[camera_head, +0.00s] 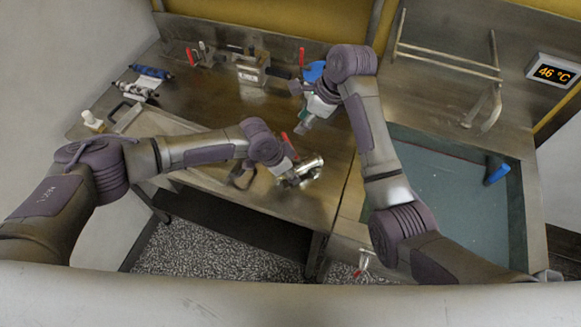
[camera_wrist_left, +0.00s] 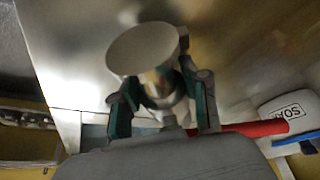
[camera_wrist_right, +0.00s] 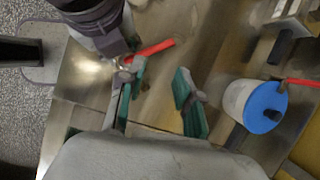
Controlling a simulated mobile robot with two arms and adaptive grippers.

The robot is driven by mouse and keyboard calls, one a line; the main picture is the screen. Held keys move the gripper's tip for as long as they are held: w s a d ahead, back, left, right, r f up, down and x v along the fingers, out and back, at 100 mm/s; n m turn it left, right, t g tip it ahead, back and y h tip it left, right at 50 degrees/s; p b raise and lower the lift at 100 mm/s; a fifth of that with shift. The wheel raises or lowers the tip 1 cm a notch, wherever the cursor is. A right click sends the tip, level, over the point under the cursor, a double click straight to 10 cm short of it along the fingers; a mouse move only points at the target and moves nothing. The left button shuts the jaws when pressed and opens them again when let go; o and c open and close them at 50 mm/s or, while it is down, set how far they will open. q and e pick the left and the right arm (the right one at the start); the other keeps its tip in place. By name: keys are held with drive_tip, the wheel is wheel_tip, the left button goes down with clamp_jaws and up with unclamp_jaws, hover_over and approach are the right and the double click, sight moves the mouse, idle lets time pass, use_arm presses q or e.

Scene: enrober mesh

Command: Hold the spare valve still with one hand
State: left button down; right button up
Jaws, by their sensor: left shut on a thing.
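The spare valve (camera_head: 310,170) is a shiny metal valve with a red lever (camera_head: 285,139). My left gripper (camera_head: 290,174) is shut on it over the steel table, near the front edge. In the left wrist view the valve's round metal end (camera_wrist_left: 145,50) sits between the green-padded fingers, with the red lever off to the right. My right gripper (camera_head: 304,122) is above the table behind the valve. In the right wrist view its fingers (camera_wrist_right: 160,95) are apart with nothing between them. There the red lever (camera_wrist_right: 155,47) shows beyond one finger, which hides part of the valve.
A white soap container with a blue lid (camera_wrist_right: 265,104) stands near my right gripper. A metal block fixture (camera_head: 252,68) and red-handled parts (camera_head: 197,54) are at the back. A tray (camera_head: 140,122) lies left; a blue-grey basin (camera_head: 450,190) is right.

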drive_tip(key=shift+w+d+f+t, duration=0.35)
drive_tip(key=shift+w+d+f, duration=0.05)
drive_tip(key=shift+d+f, duration=0.2)
drive_tip(key=shift+w+d+f+t, duration=0.35)
drive_tip(key=shift+d+f, duration=0.1)
drive_tip(key=shift+d, duration=0.1)
clamp_jaws()
drive_tip(key=w+d+f+n+t+h, duration=0.35)
drive_tip(key=d+t, duration=0.35)
drive_tip(key=d, duration=0.3)
drive_tip(key=s+a+n+t+y, duration=0.3)
drive_tip(key=s+a+n+y, duration=0.2)
drive_tip(key=s+n+y, duration=0.4)
drive_tip(key=s+n, duration=0.2)
drive_tip(key=n, duration=0.1)
drive_tip(key=shift+s, duration=0.15)
